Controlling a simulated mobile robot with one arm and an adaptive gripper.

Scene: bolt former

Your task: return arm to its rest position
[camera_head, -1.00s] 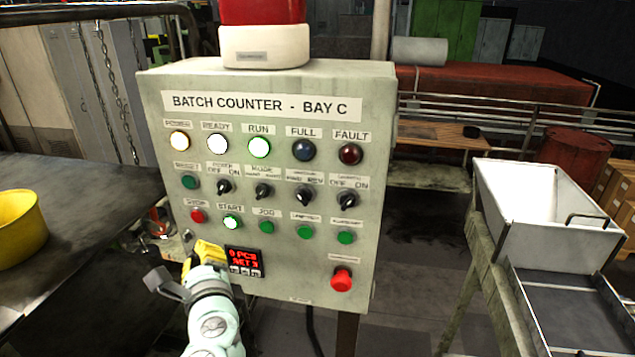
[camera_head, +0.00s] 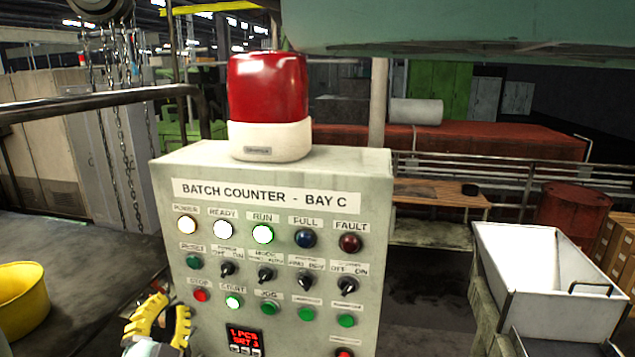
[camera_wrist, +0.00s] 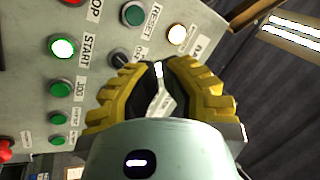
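My gripper (camera_head: 172,303), with yellow ribbed fingers, is at the lower left of the head view, in front of the left edge of the batch counter panel (camera_head: 370,185). In the wrist view the fingers (camera_wrist: 162,68) point toward the panel's upper knobs, with a narrow gap between the dark pads. The lit green START button (camera_head: 233,302) also shows in the wrist view (camera_wrist: 62,47). The red display (camera_head: 244,338) appears to read 1 PCS, SET 3. POWER, READY and RUN lamps are lit. Most of my arm is out of view.
A red beacon (camera_head: 268,95) stands on top of the panel box. A yellow tub (camera_head: 22,300) is at the far left. A white hopper (camera_head: 545,275) stands at the right, with a red drum (camera_head: 577,215) behind it. Chains (camera_head: 128,120) hang at the upper left.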

